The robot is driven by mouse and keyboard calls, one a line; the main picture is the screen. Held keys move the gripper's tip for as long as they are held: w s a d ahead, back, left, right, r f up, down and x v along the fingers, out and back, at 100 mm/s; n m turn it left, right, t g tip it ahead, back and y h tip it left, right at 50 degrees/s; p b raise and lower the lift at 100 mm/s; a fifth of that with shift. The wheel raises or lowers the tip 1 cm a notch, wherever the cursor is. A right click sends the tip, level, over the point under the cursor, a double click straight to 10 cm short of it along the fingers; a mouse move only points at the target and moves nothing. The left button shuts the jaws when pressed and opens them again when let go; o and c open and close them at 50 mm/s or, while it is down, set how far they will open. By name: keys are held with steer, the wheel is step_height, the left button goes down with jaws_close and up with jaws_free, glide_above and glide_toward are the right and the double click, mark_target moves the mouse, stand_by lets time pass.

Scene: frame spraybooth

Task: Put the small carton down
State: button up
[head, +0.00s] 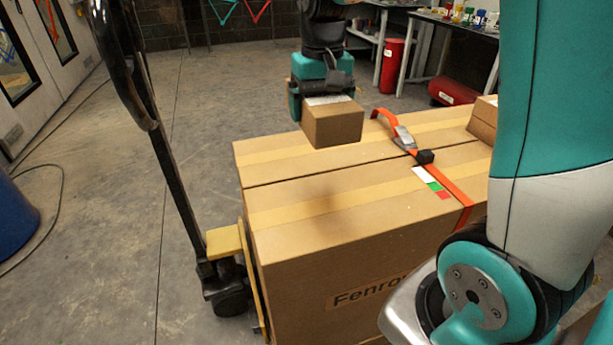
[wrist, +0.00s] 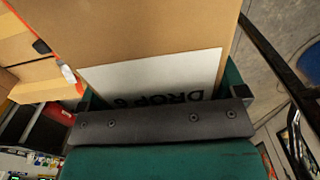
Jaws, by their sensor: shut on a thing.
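The small carton (head: 333,123) is a brown box with a white label on top. My gripper (head: 322,92) is shut on it. In the head view the carton is over the left part of the large taped cartons (head: 300,205); I cannot tell whether it touches them. In the wrist view the small carton (wrist: 150,30) fills the upper middle, with its white label (wrist: 160,82) partly showing printed letters. The gripper (wrist: 160,110) shows there along the label's edge. The carton's underside is hidden.
An orange strap with a buckle (head: 404,138) crosses the large cartons right of the small one. Another carton (head: 484,120) stands at the right. A pallet truck handle (head: 150,120) rises at the left. Red cylinders (head: 391,66) and a bench (head: 455,25) stand behind.

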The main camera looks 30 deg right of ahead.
mark_target(317, 199)
step_height(317, 199, down, 20)
steer(key=shift+a+r+b, duration=0.1)
steer(key=shift+r+b, duration=0.15)
steer(key=shift+b, duration=0.85)
steer(key=o, duration=0.9)
steer(key=shift+f, duration=0.15)
steer(key=shift+c, duration=0.2)
steer(key=shift+o, duration=0.3)
step_height(317, 199, up, 12)
steer(key=p, duration=0.2)
steer(key=s+a+r+n+y, duration=0.2)
steer(key=s+a+n, duration=0.3)
steer(key=s+a, duration=0.4)
steer(key=s+a+r+n+y, duration=0.2)
steer(key=s+a+r+n, duration=0.3)
steer(key=s+a, duration=0.4)
steer(key=shift+s+a, duration=0.4)
steer(key=shift+s, duration=0.7)
steer(key=shift+r, duration=0.1)
